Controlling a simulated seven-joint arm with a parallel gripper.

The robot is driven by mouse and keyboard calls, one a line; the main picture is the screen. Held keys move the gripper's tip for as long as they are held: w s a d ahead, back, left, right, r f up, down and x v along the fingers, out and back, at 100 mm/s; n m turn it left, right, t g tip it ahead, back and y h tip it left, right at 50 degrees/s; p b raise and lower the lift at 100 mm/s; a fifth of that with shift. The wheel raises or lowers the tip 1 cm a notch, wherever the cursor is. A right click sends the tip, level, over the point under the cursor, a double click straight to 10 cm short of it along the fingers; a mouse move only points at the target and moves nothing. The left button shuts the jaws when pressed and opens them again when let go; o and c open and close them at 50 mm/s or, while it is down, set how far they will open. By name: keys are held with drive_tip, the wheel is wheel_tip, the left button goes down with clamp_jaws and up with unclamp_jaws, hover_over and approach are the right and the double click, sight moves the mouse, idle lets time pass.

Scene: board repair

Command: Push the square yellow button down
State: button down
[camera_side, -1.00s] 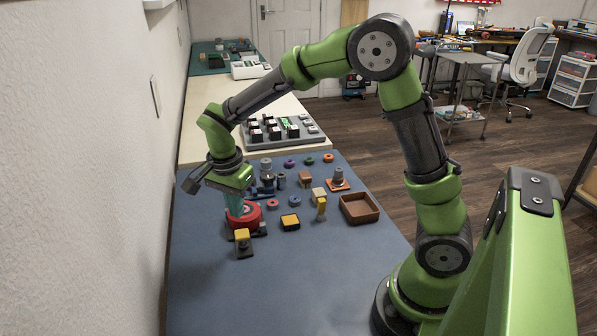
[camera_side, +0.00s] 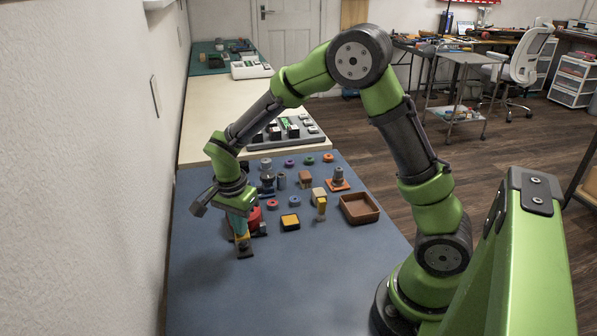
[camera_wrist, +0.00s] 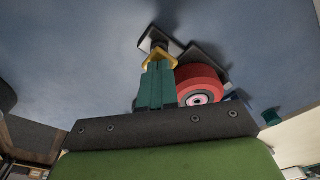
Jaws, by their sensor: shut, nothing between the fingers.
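A second flat square yellow button (camera_side: 290,220) in a black housing lies to the right, clear of my gripper.
A red wheel-like part (camera_wrist: 199,88) is close beside the fingers. Several small parts, including a yellow-topped piece (camera_side: 319,197), stand behind and to the right. A brown tray (camera_side: 359,209) is farther right. The front of the blue mat (camera_side: 290,285) is clear.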

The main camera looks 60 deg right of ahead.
drive_tip(key=shift+f, duration=0.9)
drive_tip(key=shift+a, duration=0.1)
drive_tip(key=shift+s+a+r, duration=0.1)
drive_tip(key=shift+a+r, duration=0.2)
drive_tip(key=shift+a, duration=0.4)
drive_tip(key=shift+a+r, duration=0.25)
drive_tip(key=shift+a, duration=0.45)
drive_tip(key=shift+r, duration=0.1)
wheel_tip(320, 180, up, 17)
drive_tip(key=a, duration=0.1)
drive_tip(key=shift+a+f, duration=0.2)
drive_tip(key=shift+a, duration=0.15)
